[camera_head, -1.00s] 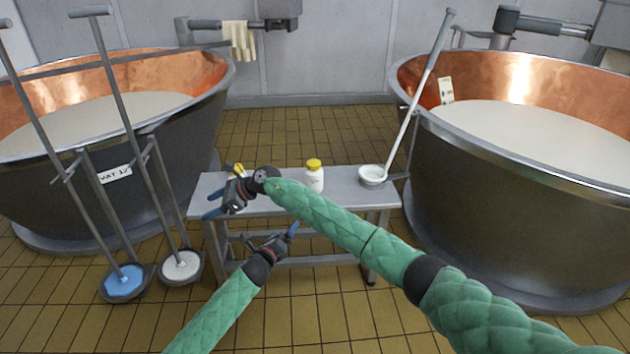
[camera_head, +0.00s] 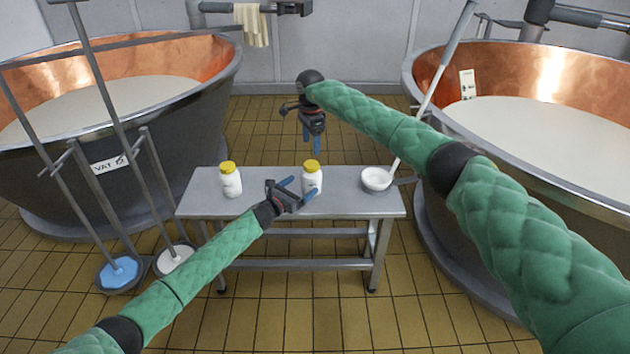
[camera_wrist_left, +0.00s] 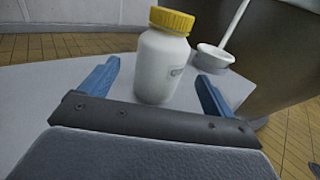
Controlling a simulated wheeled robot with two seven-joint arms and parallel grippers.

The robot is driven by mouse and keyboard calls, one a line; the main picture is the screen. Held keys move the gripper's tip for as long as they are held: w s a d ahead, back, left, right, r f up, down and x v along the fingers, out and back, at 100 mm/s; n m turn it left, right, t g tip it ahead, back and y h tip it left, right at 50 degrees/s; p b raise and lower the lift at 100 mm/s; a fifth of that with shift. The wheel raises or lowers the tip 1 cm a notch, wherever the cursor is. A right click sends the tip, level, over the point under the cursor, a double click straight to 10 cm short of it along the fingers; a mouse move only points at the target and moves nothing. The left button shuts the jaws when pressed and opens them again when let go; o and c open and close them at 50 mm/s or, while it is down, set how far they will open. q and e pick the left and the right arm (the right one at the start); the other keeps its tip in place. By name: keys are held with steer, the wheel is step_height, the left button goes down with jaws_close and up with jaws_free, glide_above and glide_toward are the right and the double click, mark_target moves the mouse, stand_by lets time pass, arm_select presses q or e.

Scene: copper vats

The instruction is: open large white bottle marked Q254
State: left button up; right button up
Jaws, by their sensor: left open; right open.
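Two white bottles with yellow caps stand upright on the metal bench. One bottle (camera_head: 230,181) is at the left. The other bottle (camera_head: 311,182) is near the middle; it also shows in the left wrist view (camera_wrist_left: 162,65). Their label text is too small to read, so I cannot tell which is Q254. My left gripper (camera_head: 300,188) is open, its blue fingers on either side of the middle bottle's near side and apart from it; it also shows in the left wrist view (camera_wrist_left: 155,85). My right gripper (camera_head: 312,143) is open and empty, pointing down above and behind the middle bottle.
The bench (camera_head: 345,202) has free room between the bottles. A white ladle (camera_head: 376,179) rests at its right end, its handle rising. Large copper vats stand left (camera_head: 150,140) and right (camera_head: 425,190). Long-handled tools (camera_head: 119,272) stand at the left.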

mark_target(313, 177)
arm_select(q)
steer(key=shift+x, duration=3.7)
